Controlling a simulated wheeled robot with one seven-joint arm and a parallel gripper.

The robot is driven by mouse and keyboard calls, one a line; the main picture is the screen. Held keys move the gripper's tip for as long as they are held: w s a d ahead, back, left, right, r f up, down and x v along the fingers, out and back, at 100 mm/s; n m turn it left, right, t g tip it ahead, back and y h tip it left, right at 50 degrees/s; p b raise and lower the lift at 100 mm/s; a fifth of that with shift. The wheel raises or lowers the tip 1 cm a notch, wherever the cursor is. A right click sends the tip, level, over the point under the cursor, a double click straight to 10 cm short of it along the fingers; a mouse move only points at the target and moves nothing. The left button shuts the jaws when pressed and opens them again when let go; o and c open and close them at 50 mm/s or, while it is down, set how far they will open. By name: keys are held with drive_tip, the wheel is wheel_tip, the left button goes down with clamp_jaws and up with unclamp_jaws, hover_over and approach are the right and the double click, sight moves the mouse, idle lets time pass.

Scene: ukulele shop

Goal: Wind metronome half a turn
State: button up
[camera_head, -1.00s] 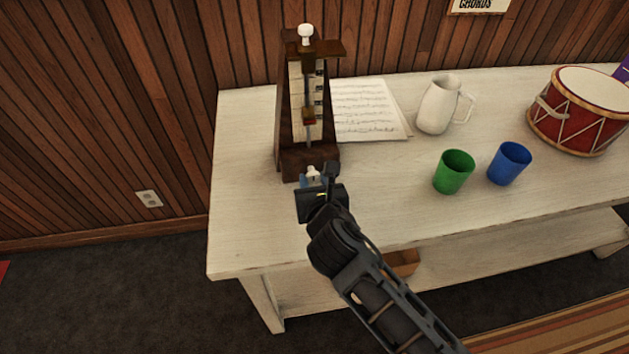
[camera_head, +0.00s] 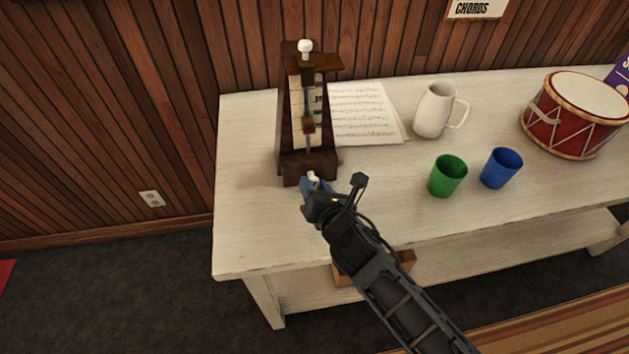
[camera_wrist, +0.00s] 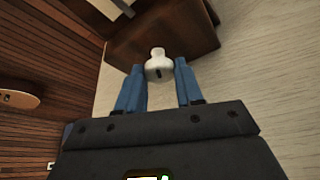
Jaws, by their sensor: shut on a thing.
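The dark wooden metronome (camera_head: 308,163) stands upright at the left end of the white table, with a pale scale and a pendulum rod on its front. A white winding key (camera_head: 313,177) sticks out low on its front; it also shows in the wrist view (camera_wrist: 158,66). My gripper (camera_head: 311,182) is at the key, and in the wrist view its blue fingers (camera_wrist: 160,82) stand on both sides of the key, shut on it. The fingers partly hide the key in the head view.
Sheet music (camera_head: 365,113) lies right of the metronome. A white pitcher (camera_head: 434,110), a green cup (camera_head: 447,177), a blue cup (camera_head: 501,168) and a red drum (camera_head: 573,117) stand farther right. The white table (camera_head: 245,225) is bare at its front left.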

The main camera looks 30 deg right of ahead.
drive_tip(key=m+t+y, duration=0.1)
drive_tip(key=m, duration=0.1)
drive_tip(key=shift+m, duration=0.3)
drive_tip(key=shift+d+f+m+t+y, duration=0.15)
drive_tip(key=shift+m+t+y, duration=0.5)
drive_tip(key=shift+m, duration=0.55)
drive_tip(key=o, duration=1)
drive_tip(key=shift+s, duration=0.1)
drive_tip(key=shift+s, duration=0.45)
drive_tip(key=shift+s+d+r+b, duration=0.1)
drive_tip(key=shift+s+r+b, duration=0.2)
drive_tip(key=shift+s, duration=0.8)
drive_tip(key=shift+s+a+r+b, duration=0.15)
drive_tip(key=shift+s+b, duration=0.1)
drive_tip(key=shift+s, duration=0.9)
drive_tip(key=shift+s+d+r+b, duration=0.15)
drive_tip(key=shift+s+r+b, duration=0.15)
drive_tip(key=shift+s, duration=0.8)
